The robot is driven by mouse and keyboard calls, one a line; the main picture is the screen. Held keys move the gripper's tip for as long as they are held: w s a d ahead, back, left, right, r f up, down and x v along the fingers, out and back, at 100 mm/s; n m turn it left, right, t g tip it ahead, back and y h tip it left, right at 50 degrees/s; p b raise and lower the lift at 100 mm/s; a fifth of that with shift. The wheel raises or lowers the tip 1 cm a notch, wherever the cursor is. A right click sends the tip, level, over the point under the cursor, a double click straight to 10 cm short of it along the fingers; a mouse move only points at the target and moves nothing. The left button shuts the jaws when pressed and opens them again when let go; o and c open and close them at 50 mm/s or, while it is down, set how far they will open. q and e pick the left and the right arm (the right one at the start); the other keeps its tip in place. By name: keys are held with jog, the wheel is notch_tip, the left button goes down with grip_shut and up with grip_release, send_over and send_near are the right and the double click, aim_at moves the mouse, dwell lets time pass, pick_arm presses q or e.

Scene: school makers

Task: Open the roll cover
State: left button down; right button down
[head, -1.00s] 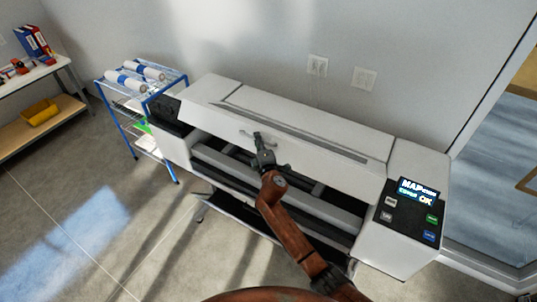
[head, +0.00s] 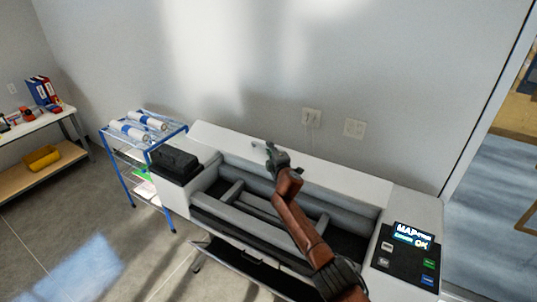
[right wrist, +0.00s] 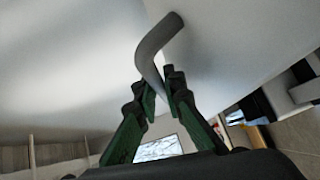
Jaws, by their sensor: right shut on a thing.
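The large white plotter stands against the wall, and its white roll cover (head: 335,180) is raised toward the back. The long roll bay (head: 260,207) below is exposed, with grey bars inside. My right gripper (head: 272,156) is at the cover's handle (head: 257,145), left of the cover's middle. In the right wrist view the cover (right wrist: 235,45) fills the top, and the bent grey handle (right wrist: 150,55) runs down between the fingertips of my right gripper (right wrist: 158,85), which are shut on it. My left gripper is not in view.
A control panel (head: 407,257) with a lit screen is at the plotter's right end. A blue wire rack (head: 125,165) with white rolls stands left. A workbench (head: 50,118) with binders is farther left. Wall outlets (head: 311,117) are behind. Floor at left is clear.

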jog(key=shift+w+d+r+p, duration=0.35)
jog(key=shift+w+r+p, duration=0.05)
jog(key=shift+w+r, duration=0.45)
jog(key=shift+f, duration=0.1)
jog(key=c, duration=2.3)
grip_release()
jog(key=shift+m, duration=0.3)
jog(key=shift+d, duration=0.1)
